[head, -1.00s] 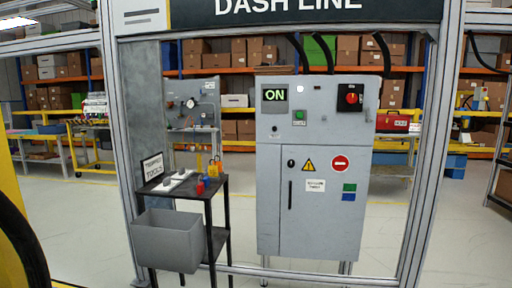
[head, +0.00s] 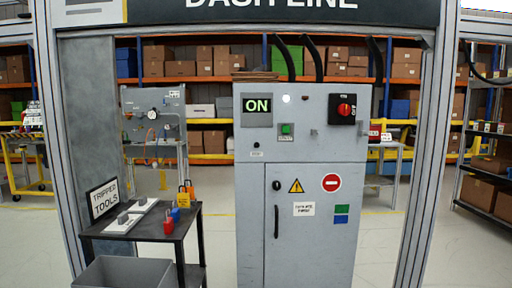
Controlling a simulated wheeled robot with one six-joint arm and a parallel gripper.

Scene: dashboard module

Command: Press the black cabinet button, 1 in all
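The grey cabinet (head: 345,255) stands upright in the middle of the head view. A small dark round spot (head: 256,145) sits low on the left of its upper box, above a small white label; it is too small to tell whether it is a button. A round black piece (head: 276,185) is on the door above a black vertical handle (head: 276,221). The upper box also bears a lit ON display (head: 257,105), a green button (head: 286,129), a white lamp (head: 286,99) and a red knob on a black plate (head: 345,109). My gripper is not in view.
A black cart (head: 190,222) with padlocks and a "TRIPPED TOOLS" sign (head: 104,198) stands left of the cabinet, with a grey bin (head: 125,262) in front. Frame posts (head: 425,160) flank the cabinet. The floor between cart and cabinet shows clear.

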